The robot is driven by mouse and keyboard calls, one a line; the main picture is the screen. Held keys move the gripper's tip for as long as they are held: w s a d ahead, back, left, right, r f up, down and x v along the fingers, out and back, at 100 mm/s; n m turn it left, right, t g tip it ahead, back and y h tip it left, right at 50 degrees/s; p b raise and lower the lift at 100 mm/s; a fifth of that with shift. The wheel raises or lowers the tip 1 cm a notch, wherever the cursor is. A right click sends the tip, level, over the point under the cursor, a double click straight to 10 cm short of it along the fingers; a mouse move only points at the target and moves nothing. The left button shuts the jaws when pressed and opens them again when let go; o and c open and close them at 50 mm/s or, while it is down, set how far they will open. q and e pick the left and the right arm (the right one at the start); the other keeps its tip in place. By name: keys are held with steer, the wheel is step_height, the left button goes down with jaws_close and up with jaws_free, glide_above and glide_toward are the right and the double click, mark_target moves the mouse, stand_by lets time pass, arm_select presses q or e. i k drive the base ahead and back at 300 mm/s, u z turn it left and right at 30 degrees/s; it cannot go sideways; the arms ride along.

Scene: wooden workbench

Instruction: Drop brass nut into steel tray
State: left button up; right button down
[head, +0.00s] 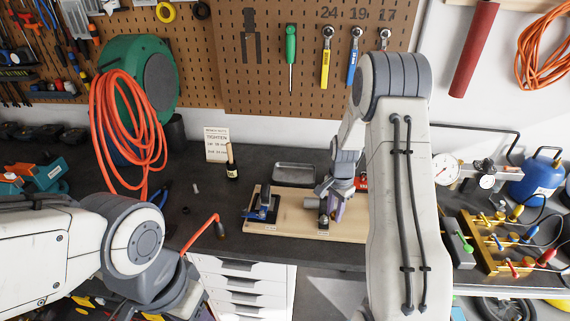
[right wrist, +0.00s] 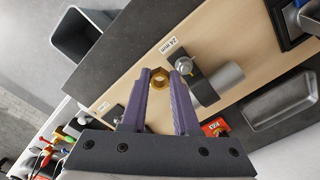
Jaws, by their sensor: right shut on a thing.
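The brass nut (right wrist: 160,82) is between the purple fingertips of my right gripper (right wrist: 162,76) in the right wrist view. The gripper is shut on it. In the head view my right gripper (head: 335,212) is over the right part of the wooden board, and the nut cannot be made out. The steel tray (head: 294,165) lies on the dark bench behind the board, to the left of and beyond the gripper. The tray (right wrist: 282,104) also shows at the lower right in the right wrist view. My left arm comes in from the left, but its fingers do not show.
The wooden board (head: 285,229) holds a blue fixture (head: 265,203) and a steel cylinder (right wrist: 222,80) in a dark mount. An orange-handled tool (head: 200,233) lies farther left.

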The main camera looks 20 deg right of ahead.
mark_target(297, 177)
steer(key=i, duration=1)
